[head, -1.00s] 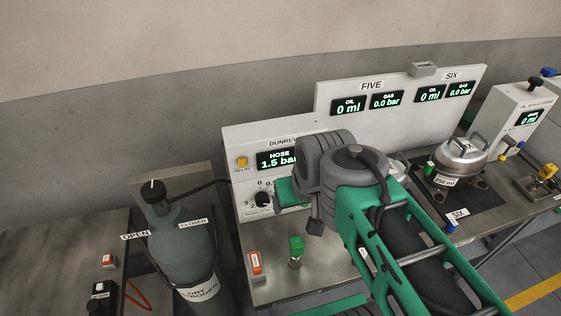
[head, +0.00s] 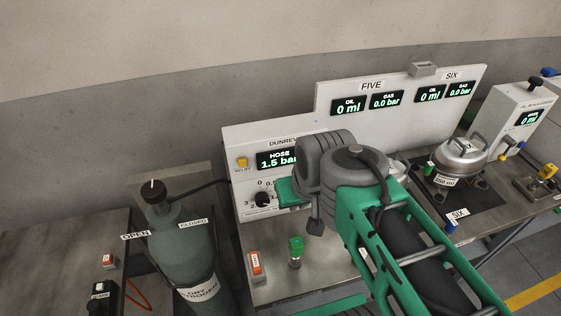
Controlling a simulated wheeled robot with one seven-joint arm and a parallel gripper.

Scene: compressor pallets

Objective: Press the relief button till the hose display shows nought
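The relief button (head: 242,162) is a small yellow button at the upper left of the white regulator panel (head: 236,139), with a RELIEF label under it. The hose display (head: 277,160) beside it reads 1.5 bar; its right edge is hidden by my arm. A black dial (head: 263,199) sits below, by the numbers 3 and 0. My arm's grey wrist and green link cover the panel's right part. My gripper's fingers are hidden behind the arm, so their opening does not show. Nothing is seen touching the relief button.
A nitrogen cylinder (head: 185,245) with OPEN and CLOSED labels stands left of the bench. An orange-and-white item (head: 256,265) and a green-topped fitting (head: 296,250) stand on the bench front. A silver pot (head: 461,156) stands at right.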

